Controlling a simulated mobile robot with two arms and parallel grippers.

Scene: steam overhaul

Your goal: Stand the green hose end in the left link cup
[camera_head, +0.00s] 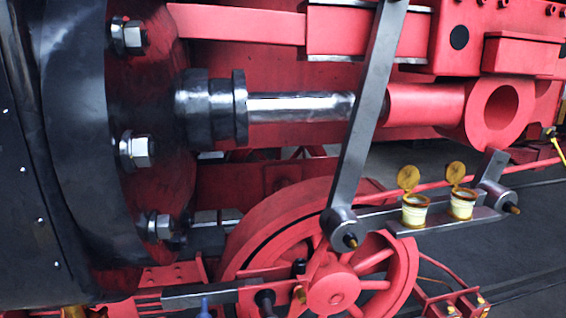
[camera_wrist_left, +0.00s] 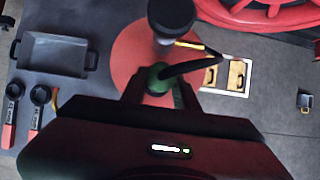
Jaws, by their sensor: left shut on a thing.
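In the left wrist view my left gripper (camera_wrist_left: 160,92) is shut on the green hose end (camera_wrist_left: 156,78). A black hose (camera_wrist_left: 190,68) curves away from it to the right. The hose end's tip is hidden between the fingers. In the head view the left link cup (camera_head: 414,216), pale with a brown rim, sits on the grey link bar with its round brass lid (camera_head: 408,178) tipped up. A matching right cup (camera_head: 461,208) stands beside it, its lid also up. Neither gripper shows in the head view, so the distance from hose end to cup cannot be told.
In the head view a grey slanted rod (camera_head: 368,110) rises left of the cups, above a red wheel (camera_head: 335,288). The wrist view shows a black cylinder (camera_wrist_left: 171,18), a red round surface (camera_wrist_left: 125,50), a grey tray (camera_wrist_left: 22,54), red-handled tools (camera_wrist_left: 38,118) and a white tray (camera_wrist_left: 245,92).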

